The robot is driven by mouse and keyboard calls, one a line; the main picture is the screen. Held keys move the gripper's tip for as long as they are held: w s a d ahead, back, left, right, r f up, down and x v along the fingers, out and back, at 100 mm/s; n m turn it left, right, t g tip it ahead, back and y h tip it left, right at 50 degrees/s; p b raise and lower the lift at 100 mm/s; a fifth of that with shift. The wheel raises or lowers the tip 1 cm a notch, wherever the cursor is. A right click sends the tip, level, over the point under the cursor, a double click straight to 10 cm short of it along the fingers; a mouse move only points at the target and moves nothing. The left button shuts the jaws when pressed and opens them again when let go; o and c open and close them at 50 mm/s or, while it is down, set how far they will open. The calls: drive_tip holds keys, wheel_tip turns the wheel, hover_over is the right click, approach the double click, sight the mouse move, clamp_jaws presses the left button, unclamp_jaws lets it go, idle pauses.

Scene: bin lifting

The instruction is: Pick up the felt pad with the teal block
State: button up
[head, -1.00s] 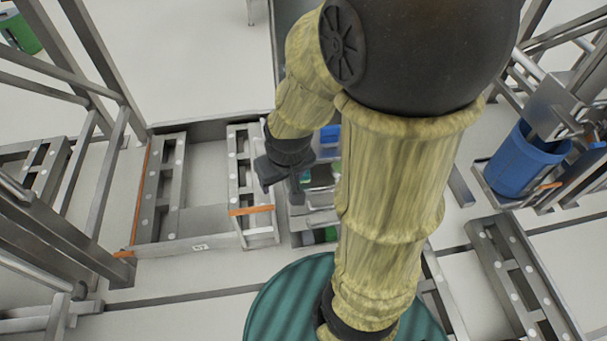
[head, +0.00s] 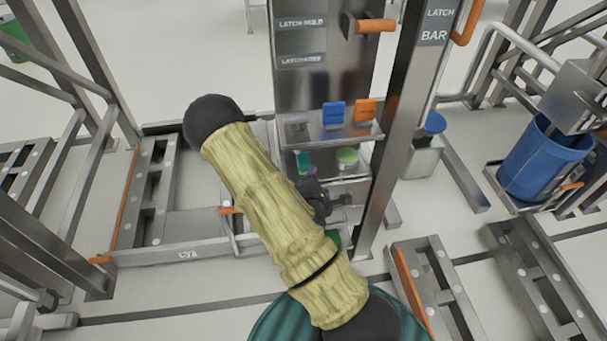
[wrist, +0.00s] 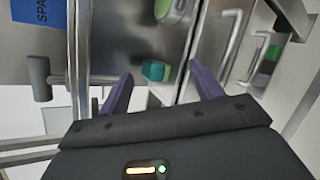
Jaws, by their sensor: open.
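The teal block (head: 303,161) stands on the lower shelf of the metal stand, left of a round green-topped tin. It also shows in the wrist view (wrist: 154,70), just beyond the fingertips and between them in the picture, apart from both. In the head view my gripper (head: 318,198) is a dark shape in front of the lower shelf, partly hidden by my arm.
A blue holder (head: 333,114) and an orange holder (head: 366,110) stand on the upper shelf above. The round green-topped tin (head: 347,157) is close to the teal block. A steel post (head: 385,150) rises on the right. A blue bin (head: 540,165) stands farther right.

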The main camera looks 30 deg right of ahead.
drive_tip(key=f+n+t+y+b, duration=0.1)
drive_tip(key=n+t+b, duration=0.1)
drive_tip(key=n, duration=0.3)
drive_tip(key=a+f+n+t+y+b, duration=0.1)
drive_tip(key=f+n+t+b, duration=0.1)
drive_tip(key=n, duration=0.3)
drive_tip(key=a+f+n+t+b, duration=0.1)
drive_tip(key=f+n+t+b, duration=0.1)
drive_tip(key=n, duration=0.3)
drive_tip(key=shift+f+t+y, duration=0.15)
drive_tip(key=shift+t+y, duration=0.25)
drive_tip(key=shift+w, duration=0.1)
drive_tip(key=b, duration=0.9)
approach(305, 167)
drive_tip(key=shift+x, duration=1.2)
drive_tip(key=b+x, duration=0.1)
drive_tip(key=x, duration=0.6)
drive_tip(key=shift+w, duration=0.25)
